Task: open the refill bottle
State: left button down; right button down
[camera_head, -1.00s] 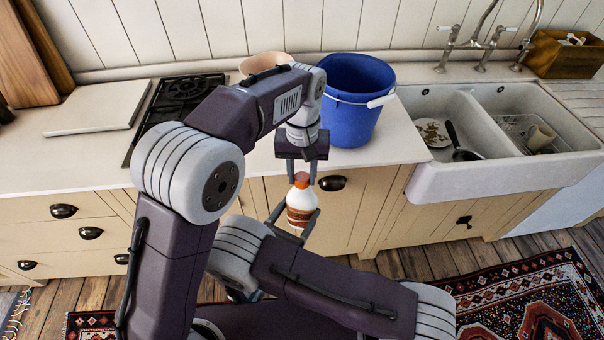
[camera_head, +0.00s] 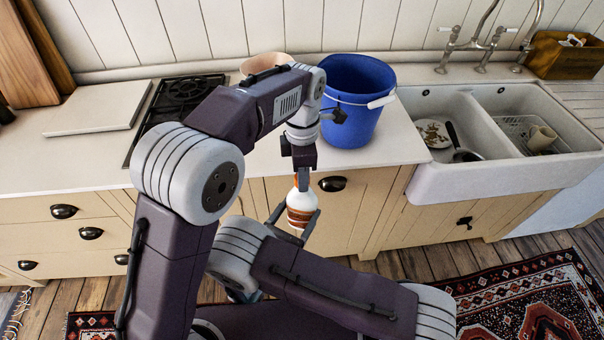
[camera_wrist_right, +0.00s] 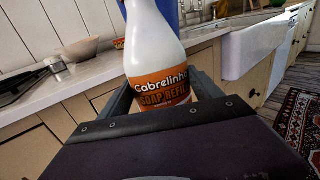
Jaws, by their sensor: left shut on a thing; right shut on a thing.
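The refill bottle (camera_head: 299,216) is white with an orange-brown label and is upright in front of the counter. It also shows in the right wrist view (camera_wrist_right: 152,45), where its label reads "SOAP REFILL". My right gripper (camera_head: 300,223) is shut on the bottle's body from below, one finger on each side. My left gripper (camera_head: 303,183) points down from above and is shut on the orange cap (camera_head: 296,181) at the top of the bottle. The left fingers are seen nearly edge-on and hide most of the cap. I cannot tell whether the cap has come loose.
The wooden counter front is just behind the bottle. On the counter stand a blue bucket (camera_head: 352,95), a pinkish bowl (camera_head: 262,62), a black hob (camera_head: 180,95) and a pale board (camera_head: 98,107). A double sink (camera_head: 470,175) with dishes is at the right.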

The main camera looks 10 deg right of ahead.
pick_arm(q)
jog(key=shift+w+r, duration=0.1)
jog(key=shift+r, duration=0.15)
jog(key=shift+r, duration=0.9)
jog(key=shift+r, duration=2)
